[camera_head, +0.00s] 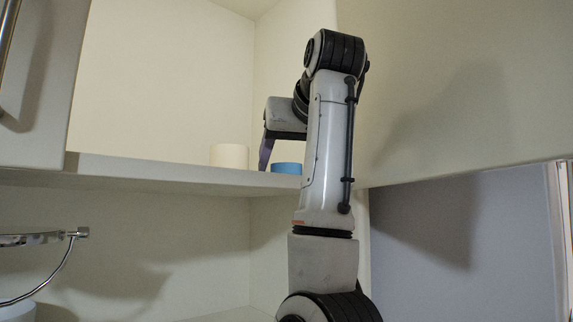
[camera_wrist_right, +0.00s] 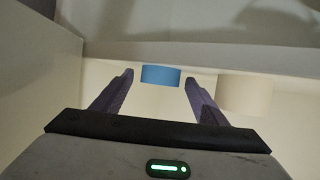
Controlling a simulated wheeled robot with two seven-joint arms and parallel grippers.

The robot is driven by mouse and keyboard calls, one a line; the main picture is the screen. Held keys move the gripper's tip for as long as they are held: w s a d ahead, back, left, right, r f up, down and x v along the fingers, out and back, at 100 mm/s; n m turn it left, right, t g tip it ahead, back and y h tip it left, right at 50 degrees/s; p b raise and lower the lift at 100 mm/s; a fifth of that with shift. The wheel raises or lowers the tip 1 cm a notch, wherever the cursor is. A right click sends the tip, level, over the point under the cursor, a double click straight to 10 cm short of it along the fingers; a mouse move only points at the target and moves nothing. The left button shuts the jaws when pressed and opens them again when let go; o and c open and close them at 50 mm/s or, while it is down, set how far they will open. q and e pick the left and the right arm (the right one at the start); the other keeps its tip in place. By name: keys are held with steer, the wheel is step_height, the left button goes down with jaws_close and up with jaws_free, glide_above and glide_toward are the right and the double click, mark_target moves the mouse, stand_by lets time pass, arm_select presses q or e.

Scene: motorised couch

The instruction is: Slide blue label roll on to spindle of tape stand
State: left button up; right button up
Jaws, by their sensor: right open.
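A blue roll (camera_head: 286,168) stands on the cupboard shelf near its front edge, partly hidden by my right arm. In the right wrist view the blue roll (camera_wrist_right: 160,75) shows between the two fingertips of my right gripper (camera_wrist_right: 158,80). The fingers are spread apart with a gap on each side of the roll, and nothing is gripped. In the head view my right gripper (camera_head: 265,152) reaches onto the shelf, just left of the blue roll. I cannot make out a tape stand or spindle. My left gripper is not in view.
A cream cylinder (camera_head: 229,156) stands left of the blue roll; it also shows in the right wrist view (camera_wrist_right: 245,94). The shelf edge (camera_head: 150,172) runs below both. A chrome curved bar (camera_head: 60,262) and a pale round object (camera_head: 16,312) are at lower left.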

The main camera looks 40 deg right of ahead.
steer(key=shift+w, duration=0.2)
steer(key=c, duration=1.1)
steer(key=shift+c, duration=0.3)
